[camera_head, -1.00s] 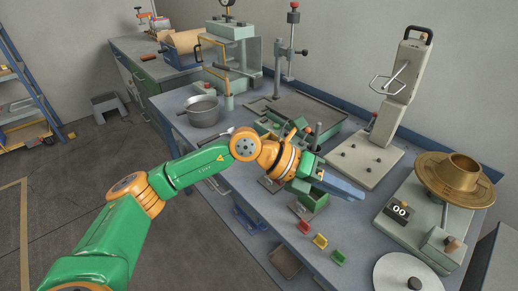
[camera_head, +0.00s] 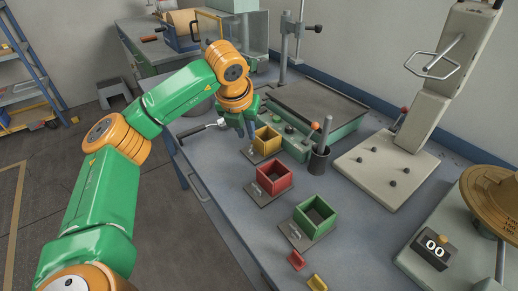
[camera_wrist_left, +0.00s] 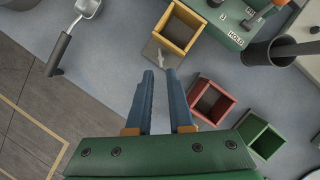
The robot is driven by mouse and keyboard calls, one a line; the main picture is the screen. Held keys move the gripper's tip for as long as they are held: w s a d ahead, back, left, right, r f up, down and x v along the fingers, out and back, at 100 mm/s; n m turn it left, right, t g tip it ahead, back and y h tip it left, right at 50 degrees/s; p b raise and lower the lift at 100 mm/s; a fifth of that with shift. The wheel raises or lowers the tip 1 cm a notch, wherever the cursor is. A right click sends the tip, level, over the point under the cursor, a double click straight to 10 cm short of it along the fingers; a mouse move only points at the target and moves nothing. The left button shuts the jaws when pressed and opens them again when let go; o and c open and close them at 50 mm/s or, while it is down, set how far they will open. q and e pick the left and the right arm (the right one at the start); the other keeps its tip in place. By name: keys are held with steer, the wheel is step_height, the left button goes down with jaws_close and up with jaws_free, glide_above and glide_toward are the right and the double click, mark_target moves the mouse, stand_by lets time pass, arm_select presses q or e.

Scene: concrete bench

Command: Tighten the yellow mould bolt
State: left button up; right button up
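The yellow mould (camera_head: 268,141) is an open square box on a grey plate, left of the green press base; it shows at the top of the left wrist view (camera_wrist_left: 180,27). Its bolt, a small grey metal piece (camera_wrist_left: 159,60), lies on the plate at the mould's near side in that view. My left gripper (camera_head: 247,132) points down beside the yellow mould. In the left wrist view its two blue fingers (camera_wrist_left: 160,80) are apart, with the bolt just beyond their tips and nothing seen between them. My right gripper is not in view.
The red mould (camera_head: 275,178) and green mould (camera_head: 315,213) stand in a row toward the front. A ladle (camera_head: 217,124) lies left of my gripper. A dark cup with a rod (camera_head: 319,160) stands to the right. Small red and yellow blocks (camera_head: 296,260) lie in front.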

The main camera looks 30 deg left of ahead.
mark_target(250, 151)
arm_select(q)
steer(key=x, duration=0.7)
steer(key=shift+s+f+p, duration=0.1)
steer(key=shift+f+p, duration=0.1)
steer(key=shift+p, duration=0.2)
jaws_close()
